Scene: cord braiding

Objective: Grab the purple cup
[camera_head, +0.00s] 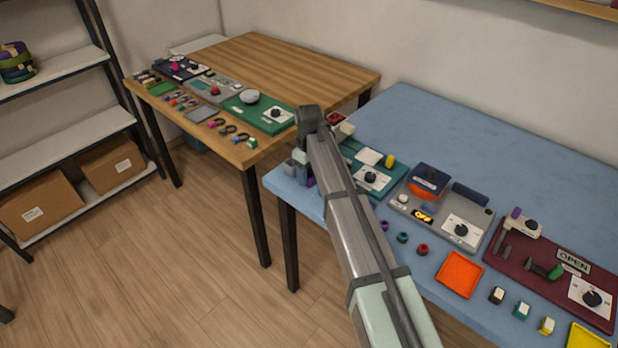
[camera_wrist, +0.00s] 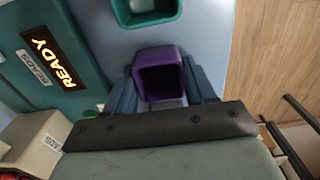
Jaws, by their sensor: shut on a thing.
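The purple cup (camera_wrist: 158,76) is a square, open-topped cup in the middle of the wrist view. My gripper (camera_wrist: 162,84) has one blue-grey finger on each side of it and is shut on it. The cup's near lower part is hidden behind the dark bar of my gripper. In the head view a small purple patch of the cup (camera_head: 309,174) shows at the left edge of the blue table (camera_head: 440,130), and my arm covers most of that area.
A teal cup (camera_wrist: 148,10) stands just beyond the purple one. A green station with a lit READY sign (camera_wrist: 52,63) lies to the left, with a pale box (camera_wrist: 32,142) below it. Wooden floor (camera_wrist: 275,50) shows past the table edge on the right.

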